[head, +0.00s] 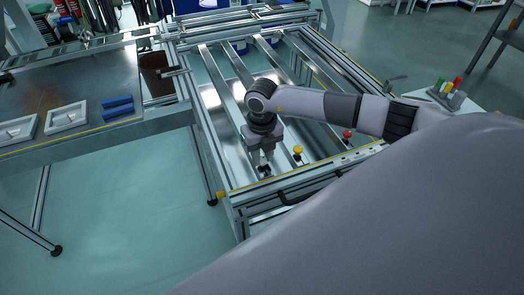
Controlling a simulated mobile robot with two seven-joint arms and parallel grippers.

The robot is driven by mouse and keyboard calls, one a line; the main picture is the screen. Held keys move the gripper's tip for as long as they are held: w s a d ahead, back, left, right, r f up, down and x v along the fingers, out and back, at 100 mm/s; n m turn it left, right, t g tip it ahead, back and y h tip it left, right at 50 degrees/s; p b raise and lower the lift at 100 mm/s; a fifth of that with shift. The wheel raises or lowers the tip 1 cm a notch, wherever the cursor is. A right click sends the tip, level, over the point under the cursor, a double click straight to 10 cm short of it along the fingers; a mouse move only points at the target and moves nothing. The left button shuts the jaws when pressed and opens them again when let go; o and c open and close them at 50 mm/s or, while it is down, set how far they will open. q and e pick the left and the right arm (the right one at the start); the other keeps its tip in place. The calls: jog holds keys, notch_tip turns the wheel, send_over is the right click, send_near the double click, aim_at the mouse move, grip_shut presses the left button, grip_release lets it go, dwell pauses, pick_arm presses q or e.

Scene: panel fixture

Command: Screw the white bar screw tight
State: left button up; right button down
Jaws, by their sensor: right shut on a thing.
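My right gripper (262,164) points straight down over the near left part of the metal frame fixture (233,196). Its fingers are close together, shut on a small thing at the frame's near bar. That thing is mostly hidden by the fingers, and its white colour cannot be made out. It is where the white bar screw appears to be. A yellow knob (298,150) stands just right of the gripper, and a red knob (347,134) is farther right; neither is touched. My left gripper is out of view.
A workbench (75,75) on the left holds two white trays (66,118) and blue blocks (117,106). A brown bin (156,75) stands between bench and fixture. Green, yellow and red pieces (447,87) stand at right. Open floor lies at lower left (130,220).

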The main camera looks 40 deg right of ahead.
jog(key=m+p, duration=0.1)
jog(key=m, duration=0.1)
jog(key=shift+r+m, duration=0.15)
jog(key=shift+m, duration=0.25)
jog(key=m+p, duration=0.1)
jog(key=m, duration=0.2)
jog(key=shift+m+p, duration=0.55)
jog(key=shift+m, duration=0.25)
jog(key=c, duration=0.9)
grip_release()
